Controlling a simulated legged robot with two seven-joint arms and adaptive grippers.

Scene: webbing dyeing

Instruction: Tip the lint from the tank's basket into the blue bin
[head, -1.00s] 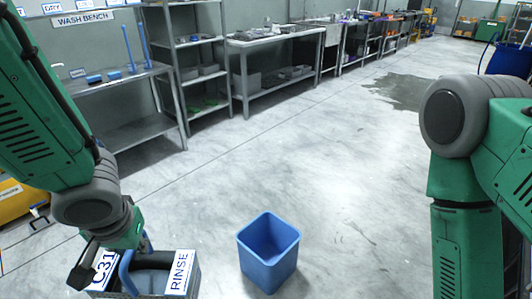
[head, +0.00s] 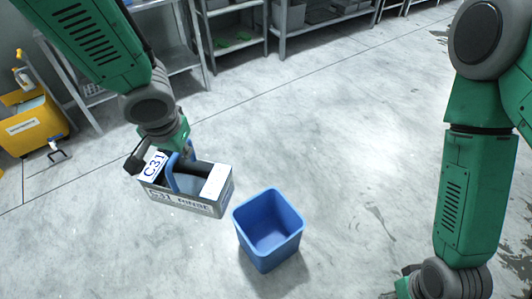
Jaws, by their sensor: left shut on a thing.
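A grey tank (head: 205,205) marked C31 is at left of centre in the head view, with white label plates on its top. A blue handle (head: 171,176) rises at its left part. My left gripper (head: 165,152) is above that end and shut on the handle. The basket's body and any lint cannot be made out inside the tank. The blue bin (head: 267,262) stands upright and open on the floor, just right of the tank; its visible inside looks empty. My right gripper (head: 402,291) is mostly cut off at the bottom edge, right of the bin, and its jaws cannot be read.
A yellow container (head: 32,126) stands at far left, with a small dark item (head: 57,152) near it. Metal shelving (head: 235,40) lines the back. The grey floor (head: 340,130) behind and right of the bin is clear.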

